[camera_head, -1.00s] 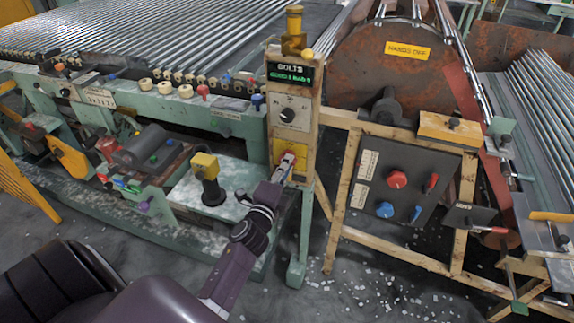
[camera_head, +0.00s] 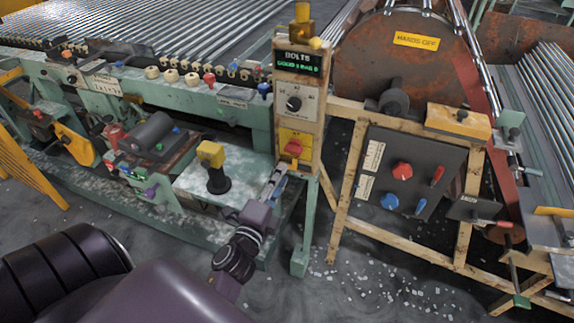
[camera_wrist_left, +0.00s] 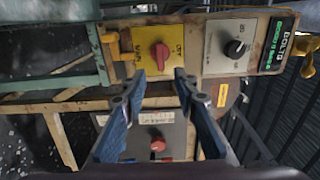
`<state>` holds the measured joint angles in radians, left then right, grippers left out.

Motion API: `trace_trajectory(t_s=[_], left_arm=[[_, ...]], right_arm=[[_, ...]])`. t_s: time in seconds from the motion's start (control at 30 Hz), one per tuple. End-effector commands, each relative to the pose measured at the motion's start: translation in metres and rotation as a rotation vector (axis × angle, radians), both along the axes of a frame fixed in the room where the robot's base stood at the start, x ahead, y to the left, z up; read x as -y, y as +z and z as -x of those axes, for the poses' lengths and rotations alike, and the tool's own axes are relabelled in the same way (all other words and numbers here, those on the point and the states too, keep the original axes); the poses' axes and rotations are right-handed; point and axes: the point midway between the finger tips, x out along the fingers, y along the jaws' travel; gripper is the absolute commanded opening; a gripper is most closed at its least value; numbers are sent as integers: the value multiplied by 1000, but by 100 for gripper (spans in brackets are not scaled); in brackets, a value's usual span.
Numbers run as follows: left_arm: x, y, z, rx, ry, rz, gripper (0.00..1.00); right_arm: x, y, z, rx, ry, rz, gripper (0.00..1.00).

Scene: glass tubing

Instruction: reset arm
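My left gripper (camera_head: 277,182) is in front of the narrow control post, a little below its yellow switch plate with a red knob (camera_head: 293,147). In the left wrist view the two blue fingers of the left gripper (camera_wrist_left: 157,82) stand apart with nothing between them. The red knob (camera_wrist_left: 160,55) shows just beyond the fingertips, on its yellow plate, apart from them. My right gripper is in neither view.
Above the knob are a black dial (camera_head: 294,104) and a green-lit display (camera_head: 299,64). To the right, a dark panel (camera_head: 408,170) carries red and blue controls. A yellow-topped joystick (camera_head: 211,155) stands on the green bench at left. Floor in front is open, with scattered white chips.

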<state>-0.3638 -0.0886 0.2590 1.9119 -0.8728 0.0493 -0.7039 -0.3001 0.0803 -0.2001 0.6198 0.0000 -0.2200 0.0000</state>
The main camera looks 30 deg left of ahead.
Motion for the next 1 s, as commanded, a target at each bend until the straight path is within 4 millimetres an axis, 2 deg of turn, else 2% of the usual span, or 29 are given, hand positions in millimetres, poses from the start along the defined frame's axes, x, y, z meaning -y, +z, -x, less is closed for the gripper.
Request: trace_trajectory(t_s=[0.1, 0.2, 0.8, 0.87, 0.97, 1.0], left_arm=[[3, 0, 14, 0, 1, 2, 28], [4, 0, 20, 0, 0, 0, 28], [5, -3, 20, -3, -1, 6, 28], [8, -12, 20, -15, -5, 31, 28], [17, -50, 19, -65, -13, 130, 28], [24, -73, 20, -97, -17, 189, 28]], right_arm=[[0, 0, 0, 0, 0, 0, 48], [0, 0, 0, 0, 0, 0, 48], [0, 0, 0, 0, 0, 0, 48], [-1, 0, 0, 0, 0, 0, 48], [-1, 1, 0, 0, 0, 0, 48], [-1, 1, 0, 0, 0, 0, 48]])
